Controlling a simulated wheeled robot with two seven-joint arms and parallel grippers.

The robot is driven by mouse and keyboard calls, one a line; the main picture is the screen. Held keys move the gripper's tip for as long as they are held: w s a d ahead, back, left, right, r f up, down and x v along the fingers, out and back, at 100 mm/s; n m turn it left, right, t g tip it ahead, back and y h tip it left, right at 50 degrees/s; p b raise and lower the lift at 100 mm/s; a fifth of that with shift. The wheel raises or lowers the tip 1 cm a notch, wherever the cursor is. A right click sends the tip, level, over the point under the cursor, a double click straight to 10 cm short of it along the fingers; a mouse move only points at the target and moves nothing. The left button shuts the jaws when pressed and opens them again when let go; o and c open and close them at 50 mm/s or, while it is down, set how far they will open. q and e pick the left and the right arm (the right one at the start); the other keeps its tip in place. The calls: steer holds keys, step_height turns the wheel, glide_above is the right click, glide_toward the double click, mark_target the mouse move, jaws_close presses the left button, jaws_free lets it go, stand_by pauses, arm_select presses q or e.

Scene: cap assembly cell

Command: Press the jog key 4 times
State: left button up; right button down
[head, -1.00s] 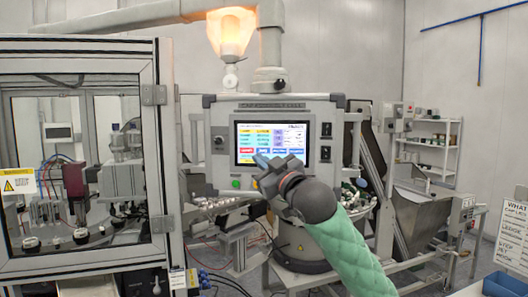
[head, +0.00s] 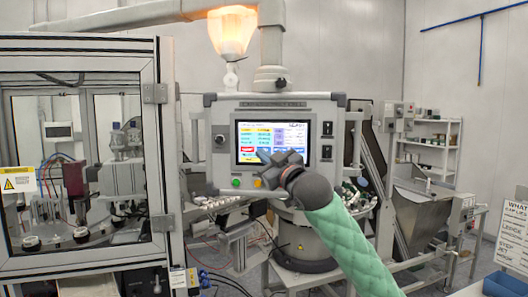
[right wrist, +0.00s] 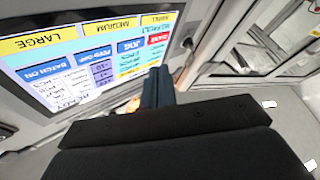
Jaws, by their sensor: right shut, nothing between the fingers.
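The panel's touch screen (head: 255,132) is lit, with coloured keys. In the right wrist view the screen (right wrist: 62,82) appears upside down. Its blue JOG key (right wrist: 131,46) sits beside the red START key (right wrist: 158,39) and another blue key. My right gripper (head: 268,157) is shut and empty in front of the screen's lower edge. In the right wrist view its fingertips (right wrist: 160,72) point at the screen close to the JOG and START keys. I cannot tell whether they touch the glass. My left gripper is in neither view.
The screen sits in a grey panel housing (head: 221,110) with a green button (head: 236,182) below and black switches (head: 327,129) at its right. A glazed machine enclosure (head: 160,130) stands at left. A metal hopper (head: 420,215) and a shelf (head: 437,140) are at right.

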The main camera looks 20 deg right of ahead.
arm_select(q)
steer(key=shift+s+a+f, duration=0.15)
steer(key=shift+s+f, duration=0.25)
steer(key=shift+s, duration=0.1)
arm_select(e)
steer(key=w, duration=0.1)
steer(key=w+d, duration=0.1)
steer(key=w, duration=0.1)
steer(key=shift+d, duration=0.2)
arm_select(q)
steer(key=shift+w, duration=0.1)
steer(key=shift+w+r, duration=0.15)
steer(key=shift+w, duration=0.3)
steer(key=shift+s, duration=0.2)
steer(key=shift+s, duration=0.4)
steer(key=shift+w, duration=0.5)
